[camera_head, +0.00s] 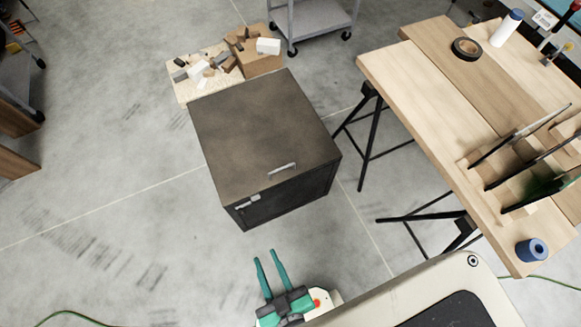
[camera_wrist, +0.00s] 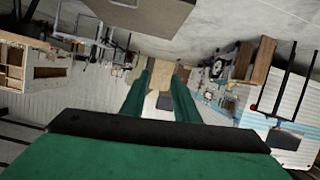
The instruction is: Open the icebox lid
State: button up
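The icebox (camera_head: 255,140) is a dark brown-black box on the concrete floor in the middle of the head view. Its flat lid looks shut. A small metal handle (camera_head: 282,167) lies on top near the front edge. A silver latch-like piece (camera_head: 247,202) sits at the front left edge. My gripper (camera_head: 265,256) has two green fingers, apart and empty, just in front of the icebox and not touching it. The fingers also show in the wrist view (camera_wrist: 160,85), with a gap between them. A dark box-like shape at the top of the wrist view cannot be identified surely.
A wooden worktable (camera_head: 430,90) on black trestles stands to the right. Wood blocks and offcuts (camera_head: 210,70) lie on boards behind the icebox. A grey cart (camera_head: 310,20) stands at the back. The floor left of the icebox is clear.

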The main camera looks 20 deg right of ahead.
jog(key=w+d+f+n+g+h, duration=0.1)
jog(key=w+f+n+g, duration=0.1)
jog(key=f, duration=0.8)
jog(key=w+d+f+n+g, duration=0.1)
jog(key=w+f+n+g, duration=0.15)
jog(key=f, duration=0.75)
jog(key=n+g+h, duration=0.4)
jog(key=n+h, duration=0.1)
jog(key=h, duration=0.9)
send_near(279, 170)
jog(key=shift+w+d+f, duration=0.1)
jog(key=shift+d, duration=0.4)
jog(key=x, duration=1)
jog(key=shift+w+d+f, duration=0.1)
jog(key=shift+d+f, duration=0.05)
jog(key=shift+d, duration=0.1)
jog(key=shift+c, duration=0.4)
